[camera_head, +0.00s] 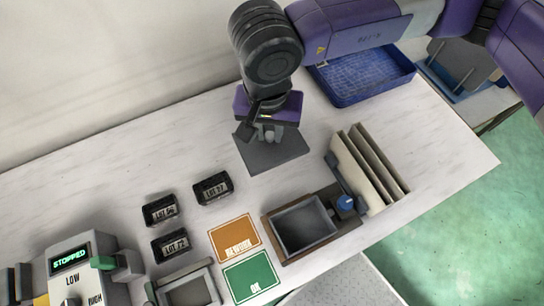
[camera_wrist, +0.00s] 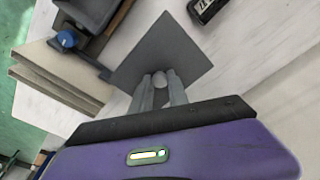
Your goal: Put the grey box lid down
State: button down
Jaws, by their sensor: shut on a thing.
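The grey box lid (camera_head: 282,153) is a flat square plate with a round light knob on top. My gripper (camera_head: 268,133) is shut on the lid's knob from above. In the wrist view the lid (camera_wrist: 185,52) lies beyond the fingers, and the knob shows between the two fingertips of my gripper (camera_wrist: 160,82). I cannot tell whether the lid touches the table or hangs just above it. An open grey box (camera_head: 303,228) sits in a brown wooden frame, nearer the front edge, with its inside visible.
Upright beige panels (camera_head: 368,170) and a blue knob (camera_head: 346,203) stand right of the box. Several black lot blocks (camera_head: 213,188), an orange card (camera_head: 235,238) and a green card (camera_head: 251,277) lie to the left. A blue tray (camera_head: 362,75) is behind. White table is bare around the lid.

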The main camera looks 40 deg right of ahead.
notch_tip(320, 180, down, 14)
jog(key=shift+f+p, duration=0.2)
jog(key=shift+p, duration=0.7)
jog(key=shift+f, duration=0.1)
jog(key=c, duration=1.7)
grip_release()
jog(key=o, duration=0.4)
jog(key=shift+a, duration=0.1)
